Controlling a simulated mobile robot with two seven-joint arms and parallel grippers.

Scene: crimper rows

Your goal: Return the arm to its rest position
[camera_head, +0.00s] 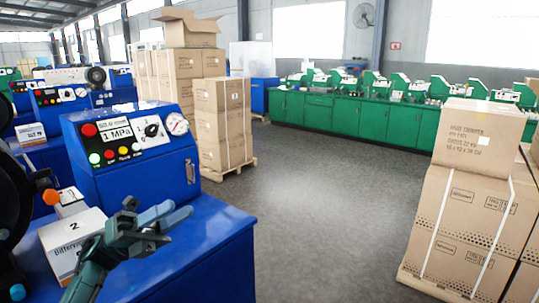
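My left gripper (180,208) is at the lower left, over the blue top of the near crimper bench. Its two grey fingers point right and show a gap between them, with nothing visible in it. A white box marked 2 (72,243) stands on the bench just left of the gripper, partly hidden by my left arm. The blue control box (135,152) with a 1 MPa label, gauge, knob and coloured buttons stands behind the gripper. My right gripper is out of view.
A black crimper machine (14,215) is at the left edge. Another white box (70,203) sits behind box 2. Stacked cartons (455,225) stand at the right, others (222,125) at the back. Green benches (350,120) line the far side. The grey floor (320,210) between is clear.

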